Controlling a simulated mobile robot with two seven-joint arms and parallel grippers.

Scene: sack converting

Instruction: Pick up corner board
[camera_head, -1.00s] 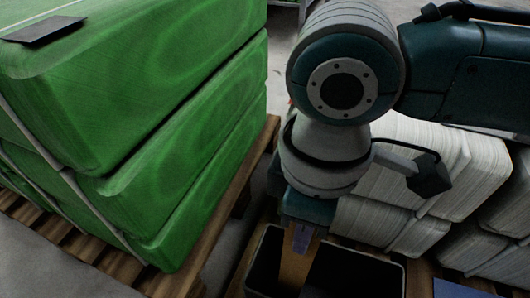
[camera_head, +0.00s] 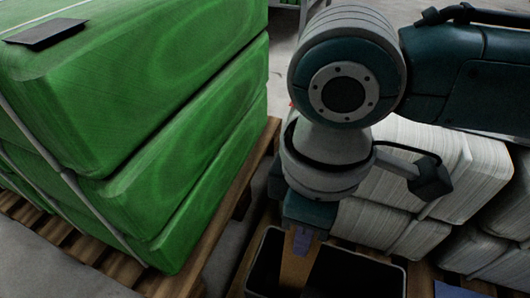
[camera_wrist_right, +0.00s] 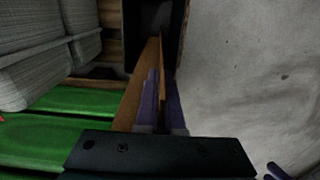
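The brown corner board (camera_head: 294,272) stands upright in a black bin (camera_head: 398,268), its lower part hidden inside. In the right wrist view the board (camera_wrist_right: 132,100) runs away from me into the dark bin, one flange between my purple fingers. My right gripper (camera_head: 302,240) is at the board's upper end, pointing down. In the right wrist view its fingers (camera_wrist_right: 160,95) lie close together on either side of the flange and look shut on it. The exact contact is partly hidden. My left gripper is not in the head view.
Stacked green sacks (camera_head: 170,130) stand on a wooden pallet (camera_head: 232,205) left of the bin, with a dark flat plate (camera_head: 45,33) on top. Stacked whitish sacks (camera_head: 420,185) stand behind and right of the bin. Bare floor (camera_wrist_right: 250,70) shows in the right wrist view.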

